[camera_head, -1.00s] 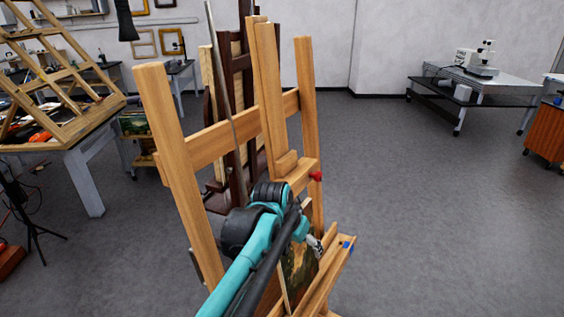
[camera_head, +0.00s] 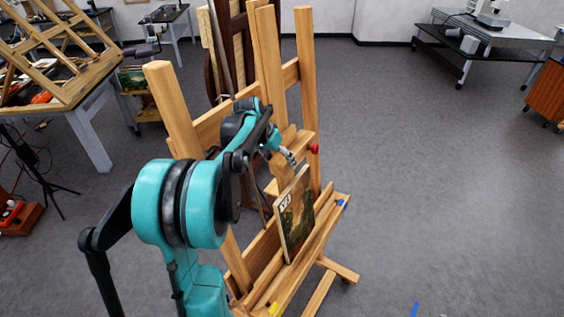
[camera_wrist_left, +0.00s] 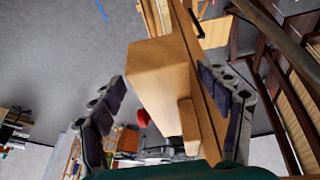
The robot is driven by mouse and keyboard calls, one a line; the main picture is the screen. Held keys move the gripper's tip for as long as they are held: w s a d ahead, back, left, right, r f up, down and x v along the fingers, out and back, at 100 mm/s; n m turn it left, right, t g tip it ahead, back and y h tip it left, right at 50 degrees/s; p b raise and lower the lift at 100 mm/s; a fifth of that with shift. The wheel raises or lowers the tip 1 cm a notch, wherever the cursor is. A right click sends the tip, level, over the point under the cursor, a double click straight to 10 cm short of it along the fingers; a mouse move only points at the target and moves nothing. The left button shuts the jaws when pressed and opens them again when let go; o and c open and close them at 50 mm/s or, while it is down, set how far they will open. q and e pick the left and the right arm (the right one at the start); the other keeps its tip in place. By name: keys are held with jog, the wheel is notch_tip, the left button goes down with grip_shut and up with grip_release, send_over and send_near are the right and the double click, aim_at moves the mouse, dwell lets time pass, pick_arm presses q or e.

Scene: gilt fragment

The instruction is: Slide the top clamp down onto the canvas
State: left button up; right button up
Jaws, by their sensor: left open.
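The wooden easel (camera_head: 305,90) stands in the middle of the head view. The small painted canvas (camera_head: 297,215) leans upright on its lower ledge. The wooden top clamp (camera_head: 300,142), with a red knob (camera_head: 314,149), sits on the central mast above the canvas. I cannot tell the exact gap between them. My left gripper (camera_head: 290,157) is at the clamp, partly hidden by my arm. In the left wrist view its dark-padded fingers are open (camera_wrist_left: 162,80) on either side of the wooden clamp block (camera_wrist_left: 155,70). The red knob shows there too (camera_wrist_left: 142,117). My right gripper is out of view.
A table (camera_head: 92,140) with a wooden frame stands at left, beside a black tripod (camera_head: 42,180). A dark easel (camera_head: 232,40) stands behind. The grey floor at right is open up to the far table (camera_head: 470,50) and orange cabinet (camera_head: 550,85).

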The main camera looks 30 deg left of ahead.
pick_arm(q)
jog(key=shift+x, duration=1.35)
jog(key=c, duration=1.7)
jog(key=f+b, duration=0.3)
jog(key=f, duration=0.1)
jog(key=d+f+b, duration=0.1)
jog(key=f+b, duration=0.2)
jog(key=f, duration=0.1)
jog(key=f+b, duration=0.3)
jog(key=f, duration=0.1)
jog(key=shift+d+f+b, duration=0.3)
jog(key=shift+d+b, duration=0.05)
jog(key=shift+b, duration=0.05)
jog(key=o, duration=1.7)
